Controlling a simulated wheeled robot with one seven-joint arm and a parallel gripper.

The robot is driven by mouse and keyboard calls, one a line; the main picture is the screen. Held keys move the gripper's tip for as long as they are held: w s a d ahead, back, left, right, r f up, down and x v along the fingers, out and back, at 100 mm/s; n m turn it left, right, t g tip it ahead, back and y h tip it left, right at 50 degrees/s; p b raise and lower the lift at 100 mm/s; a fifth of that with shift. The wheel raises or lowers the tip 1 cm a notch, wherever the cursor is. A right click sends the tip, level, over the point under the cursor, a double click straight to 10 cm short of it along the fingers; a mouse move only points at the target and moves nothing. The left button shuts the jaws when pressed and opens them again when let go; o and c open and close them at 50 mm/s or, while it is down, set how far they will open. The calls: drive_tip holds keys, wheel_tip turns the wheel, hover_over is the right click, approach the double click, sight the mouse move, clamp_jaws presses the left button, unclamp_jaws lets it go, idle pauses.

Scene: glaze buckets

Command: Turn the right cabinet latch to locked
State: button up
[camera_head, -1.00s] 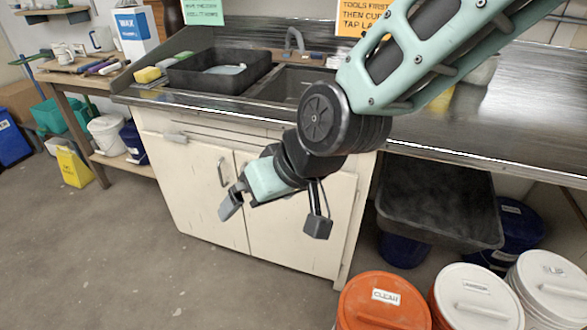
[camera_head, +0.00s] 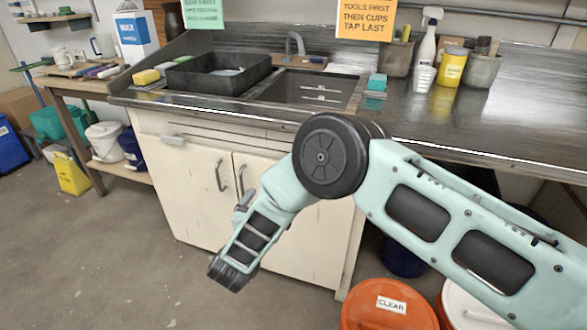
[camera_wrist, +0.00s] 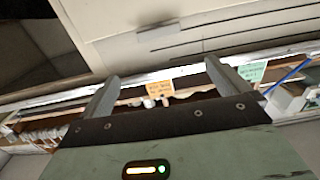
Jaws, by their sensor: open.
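The white cabinet (camera_head: 195,195) stands under the sink counter with two doors. A metal handle (camera_head: 221,176) is on the left door, and another upright handle (camera_head: 241,180) is at the near edge of the right door (camera_head: 310,235). My arm covers much of the right door, and I cannot make out a separate latch or its setting. My gripper (camera_wrist: 160,72) shows in the wrist view with two grey fingers spread and nothing between them.
An orange bucket (camera_head: 388,308) and a white-lidded bucket (camera_head: 465,308) stand at the right front. The counter (camera_head: 440,120) overhangs the cabinet. The floor (camera_head: 120,260) at the left front is clear.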

drive_tip(key=x, duration=1.7)
drive_tip(key=shift+w+p, duration=0.2)
drive_tip(key=shift+p, duration=0.25)
drive_tip(key=shift+d+r, duration=0.1)
drive_tip(key=c, duration=0.6)
